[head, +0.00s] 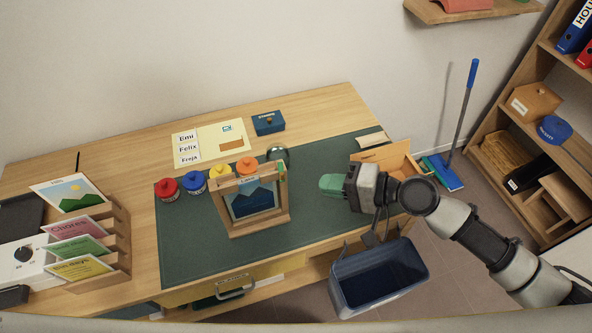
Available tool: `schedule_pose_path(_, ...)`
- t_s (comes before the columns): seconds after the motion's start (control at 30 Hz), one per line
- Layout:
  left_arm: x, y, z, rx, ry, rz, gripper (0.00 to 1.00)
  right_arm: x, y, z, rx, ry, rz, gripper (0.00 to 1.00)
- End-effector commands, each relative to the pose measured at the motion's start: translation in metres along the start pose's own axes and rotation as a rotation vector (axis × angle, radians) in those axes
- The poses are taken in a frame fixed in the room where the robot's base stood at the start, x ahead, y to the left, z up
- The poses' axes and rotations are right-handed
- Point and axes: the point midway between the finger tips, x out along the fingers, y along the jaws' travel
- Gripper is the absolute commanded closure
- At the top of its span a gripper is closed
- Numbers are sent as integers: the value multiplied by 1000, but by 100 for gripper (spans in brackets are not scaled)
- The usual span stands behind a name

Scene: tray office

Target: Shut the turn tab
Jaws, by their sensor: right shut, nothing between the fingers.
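A wooden frame (278,220) stands upright on the dark green desk mat (190,240), with a blue mountain picture (252,201) in it. A small green and yellowish piece (283,173) sits at the frame's upper right corner. It may be the turn tab, but it is too small for me to tell how it is turned. My right gripper (325,184) comes in from the right, to the right of the frame and apart from it. Its green fingers are shut and empty. My left gripper is not in view.
Red, blue, yellow and orange-lidded jars (167,188) stand left of and behind the frame. A card rack (118,262) is at the left. An open wooden box (385,155) lies behind my right wrist. A blue bin (350,292) is below the desk's front right. The mat's left part is clear.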

Motion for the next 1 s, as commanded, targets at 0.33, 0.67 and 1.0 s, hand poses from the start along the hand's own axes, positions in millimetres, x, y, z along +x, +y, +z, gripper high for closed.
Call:
schedule_pose_path(0.33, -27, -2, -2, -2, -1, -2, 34, 61, -12, 0, 0, -1, -1, 100)
schedule_pose_path(0.67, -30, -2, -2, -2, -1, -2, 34, 73, -12, 0, -1, 1, 1, 100)
schedule_pose_path(1.0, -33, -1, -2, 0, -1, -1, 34, 74, -13, 1, 1, 3, 0, 100)
